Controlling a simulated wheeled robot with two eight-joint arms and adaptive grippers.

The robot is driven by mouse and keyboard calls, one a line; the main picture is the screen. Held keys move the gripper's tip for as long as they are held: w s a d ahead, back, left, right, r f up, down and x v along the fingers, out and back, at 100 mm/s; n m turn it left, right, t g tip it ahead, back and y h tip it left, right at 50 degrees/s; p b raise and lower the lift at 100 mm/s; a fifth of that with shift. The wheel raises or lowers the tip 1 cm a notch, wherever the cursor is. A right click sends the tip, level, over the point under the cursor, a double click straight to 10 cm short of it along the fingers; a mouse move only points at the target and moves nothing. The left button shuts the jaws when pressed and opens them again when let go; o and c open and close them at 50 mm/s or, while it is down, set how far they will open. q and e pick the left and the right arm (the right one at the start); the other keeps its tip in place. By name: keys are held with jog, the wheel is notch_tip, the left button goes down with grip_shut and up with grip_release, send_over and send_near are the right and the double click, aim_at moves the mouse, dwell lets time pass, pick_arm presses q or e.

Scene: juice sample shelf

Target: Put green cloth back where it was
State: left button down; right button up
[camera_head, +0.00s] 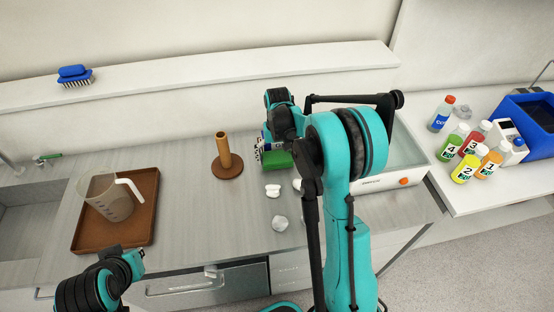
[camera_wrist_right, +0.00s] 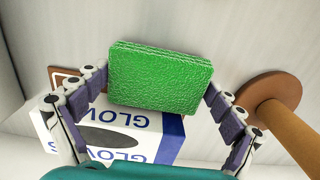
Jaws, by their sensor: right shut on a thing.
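The green cloth, a folded thick pad, shows whole in the right wrist view (camera_wrist_right: 160,78) and partly in the head view (camera_head: 279,159). My right gripper (camera_wrist_right: 158,88) is shut on it, with one finger at each side edge. In the head view the right gripper (camera_head: 271,150) is over the back of the counter, mostly hidden by my own arm. A white and blue glove box (camera_wrist_right: 165,125) lies beyond the cloth in the wrist view; whether they touch I cannot tell. My left arm shows at the lower left, but its fingers do not.
A wooden post on a round base (camera_head: 227,163) stands left of the cloth. A brown tray (camera_head: 139,233) holds a measuring jug (camera_head: 105,198). Crumpled white pieces (camera_head: 273,190) lie in front of the cloth. Several bottles (camera_head: 442,114) stand at the right. A blue brush (camera_head: 74,75) lies on the shelf.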

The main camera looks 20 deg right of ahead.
jog(key=shift+f, duration=0.2)
jog(key=o, duration=0.9)
